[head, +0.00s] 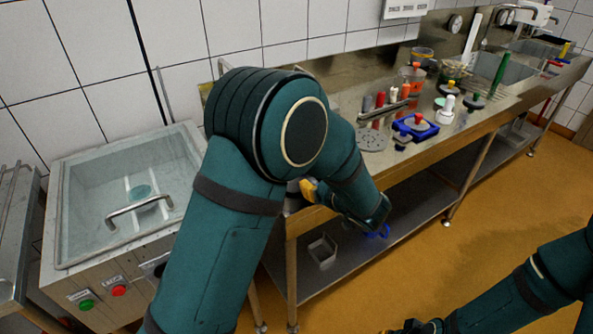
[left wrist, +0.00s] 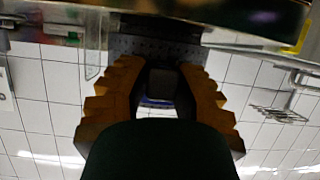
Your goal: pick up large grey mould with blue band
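In the left wrist view my left gripper (left wrist: 162,66) has its two stepped orange fingers apart. A grey perforated thing (left wrist: 155,46), which looks like the large grey mould, is at the fingertips and is wider than the gap. A thin blue strip (left wrist: 155,102) shows through the gap. I cannot tell whether the fingers press on the mould. In the head view an orange finger (head: 308,189) shows beside my forearm at the near bench corner; my arm hides most of the gripper and mould. My right gripper (head: 418,326) shows only partly at the bottom edge.
A steel bench (head: 400,165) carries a blue mould (head: 416,128), a perforated disc (head: 371,140) and several small items. A grey square mould (head: 322,250) and a blue ring-like thing (head: 378,232) are at the lower shelf.

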